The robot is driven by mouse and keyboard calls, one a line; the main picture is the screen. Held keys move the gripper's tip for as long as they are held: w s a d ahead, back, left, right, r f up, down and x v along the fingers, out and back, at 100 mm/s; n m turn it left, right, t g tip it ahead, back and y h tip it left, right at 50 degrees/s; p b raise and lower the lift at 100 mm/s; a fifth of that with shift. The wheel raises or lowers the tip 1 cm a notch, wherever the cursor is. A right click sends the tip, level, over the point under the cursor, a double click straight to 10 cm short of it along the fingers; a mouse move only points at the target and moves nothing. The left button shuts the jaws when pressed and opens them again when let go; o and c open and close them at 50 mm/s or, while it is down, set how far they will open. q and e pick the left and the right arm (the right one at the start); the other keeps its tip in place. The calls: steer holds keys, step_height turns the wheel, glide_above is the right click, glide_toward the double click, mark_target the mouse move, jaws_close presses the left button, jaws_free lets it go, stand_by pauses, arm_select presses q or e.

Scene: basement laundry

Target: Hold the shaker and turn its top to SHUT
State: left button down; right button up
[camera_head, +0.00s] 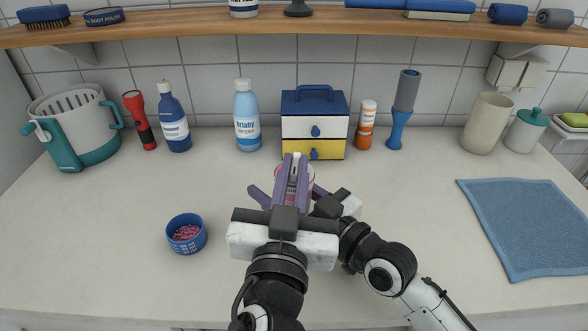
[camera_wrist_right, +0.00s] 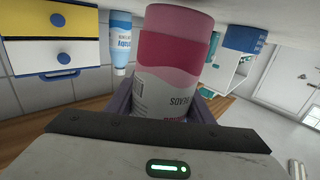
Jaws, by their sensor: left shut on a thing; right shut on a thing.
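The shaker (camera_head: 310,180) is a pink and white cylinder in the middle of the counter, mostly hidden by my grippers in the head view. In the right wrist view the shaker (camera_wrist_right: 178,75) shows its pink bands and upside-down print, as that camera is inverted. It appears upright. My right gripper (camera_wrist_right: 163,104) is shut around its body from the side. My left gripper (camera_head: 292,160) is above it, its purple fingers shut at the top, with a small white part between the tips. The top's markings are hidden, so its setting cannot be read.
A blue tub of pink bits (camera_head: 187,246) stands to the left. A blue cloth (camera_head: 530,225) lies right.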

arm_select(q)
steer(key=shift+a+r, duration=0.1)
steer(key=c, duration=1.9)
jaws_free()
steer(key=shift+o, duration=0.5)
steer(key=shift+h, duration=0.4)
